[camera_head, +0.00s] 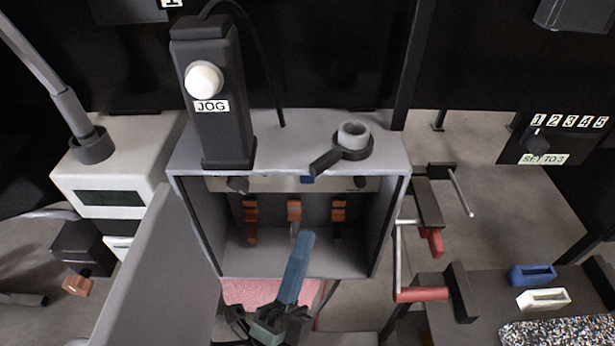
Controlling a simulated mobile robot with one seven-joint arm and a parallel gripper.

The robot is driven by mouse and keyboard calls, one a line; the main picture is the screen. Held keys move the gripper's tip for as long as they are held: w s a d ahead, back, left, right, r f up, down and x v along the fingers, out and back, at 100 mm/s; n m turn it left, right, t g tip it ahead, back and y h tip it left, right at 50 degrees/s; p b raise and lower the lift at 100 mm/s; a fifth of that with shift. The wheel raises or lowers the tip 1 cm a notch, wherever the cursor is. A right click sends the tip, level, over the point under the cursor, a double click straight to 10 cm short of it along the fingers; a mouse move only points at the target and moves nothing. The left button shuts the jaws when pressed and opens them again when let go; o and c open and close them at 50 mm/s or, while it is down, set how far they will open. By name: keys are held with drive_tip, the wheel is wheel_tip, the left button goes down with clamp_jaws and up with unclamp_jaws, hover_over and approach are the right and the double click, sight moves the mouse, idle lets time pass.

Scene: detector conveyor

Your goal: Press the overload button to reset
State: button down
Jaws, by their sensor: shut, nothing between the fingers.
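The open-fronted grey box (287,146) stands in the middle, with a row of copper-coloured contacts (250,222) inside. A light strip (270,184) runs under its top edge. A small blue piece (307,179) on this strip may be the overload button; its label is too small to read. My gripper (297,262) comes up from the bottom edge. Its slate-blue front end looks shut and empty, pointing up at the box's opening below the blue piece. Whether it touches anything inside cannot be told. It hides part of the box's lower edge.
A grey door-like panel (140,270) stands at the left front of the box. A JOG unit (210,130) and a round ring with a handle (352,140) sit on top. Red-handled levers (422,294) stand at the right.

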drive_tip(key=w+b, duration=0.3)
drive_tip(key=w, duration=0.5)
drive_tip(key=shift+w+b, duration=0.15)
drive_tip(key=shift+b, duration=0.15)
idle(1.7)
drive_tip(key=shift+w, duration=0.3)
drive_tip(key=shift+w+b, duration=0.5)
drive_tip(key=shift+b, duration=0.1)
idle(0.6)
drive_tip(key=shift+s, duration=0.1)
drive_tip(key=shift+s+p, duration=0.35)
drive_tip(key=shift+s, duration=0.5)
drive_tip(key=shift+s+p, duration=0.85)
drive_tip(key=shift+s, duration=1.65)
